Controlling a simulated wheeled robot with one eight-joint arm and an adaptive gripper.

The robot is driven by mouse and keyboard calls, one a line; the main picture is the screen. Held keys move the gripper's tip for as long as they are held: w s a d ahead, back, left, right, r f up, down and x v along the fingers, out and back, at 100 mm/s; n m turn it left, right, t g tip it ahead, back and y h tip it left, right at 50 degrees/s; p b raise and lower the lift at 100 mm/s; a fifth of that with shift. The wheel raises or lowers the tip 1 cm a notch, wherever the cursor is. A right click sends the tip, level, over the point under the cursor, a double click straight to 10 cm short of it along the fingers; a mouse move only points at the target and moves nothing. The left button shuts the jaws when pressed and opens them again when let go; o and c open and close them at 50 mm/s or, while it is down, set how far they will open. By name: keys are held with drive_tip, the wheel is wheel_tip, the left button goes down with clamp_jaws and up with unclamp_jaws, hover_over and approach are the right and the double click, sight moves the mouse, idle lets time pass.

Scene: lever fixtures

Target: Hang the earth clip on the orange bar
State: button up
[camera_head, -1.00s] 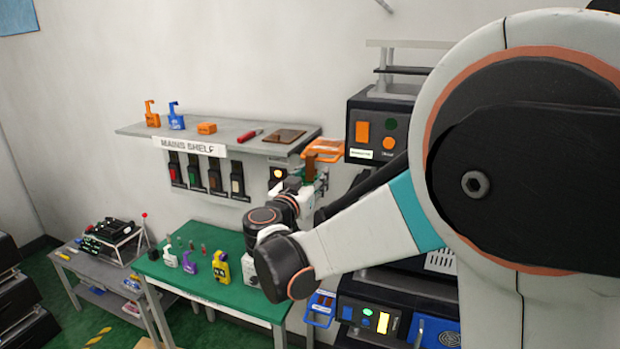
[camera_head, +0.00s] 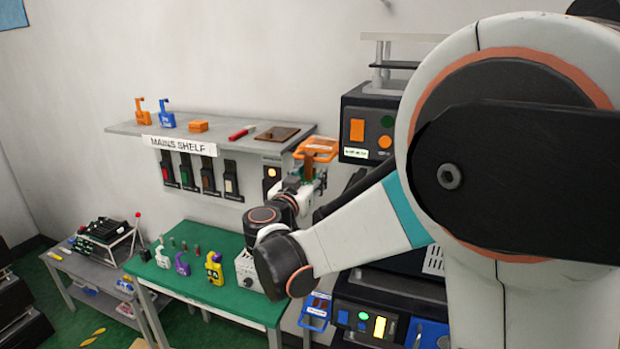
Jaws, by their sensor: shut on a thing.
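The orange bar (camera_head: 318,146) is part of an orange frame that juts out at the right end of the wall shelf. My gripper (camera_head: 309,181) is just below it, small and partly hidden by its own wrist. It is shut on a small brownish piece (camera_head: 308,167), which I take to be the earth clip. The piece stands upright right under the orange frame. I cannot tell whether it touches the bar or is hooked over it.
The mains shelf (camera_head: 222,136) carries orange and blue padlocks (camera_head: 167,120), a red-handled tool and a brown plate. Switches hang below it. A green table (camera_head: 200,292) holds several small items. A dark equipment rack (camera_head: 370,128) stands close on the right.

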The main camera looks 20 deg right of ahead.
drive_tip(key=shift+w+d, duration=0.1)
drive_tip(key=shift+w, duration=0.05)
drive_tip(key=o, duration=1.2)
drive_tip(key=shift+s, duration=0.2)
drive_tip(key=shift+w, duration=0.1)
drive_tip(key=shift+r, duration=0.1)
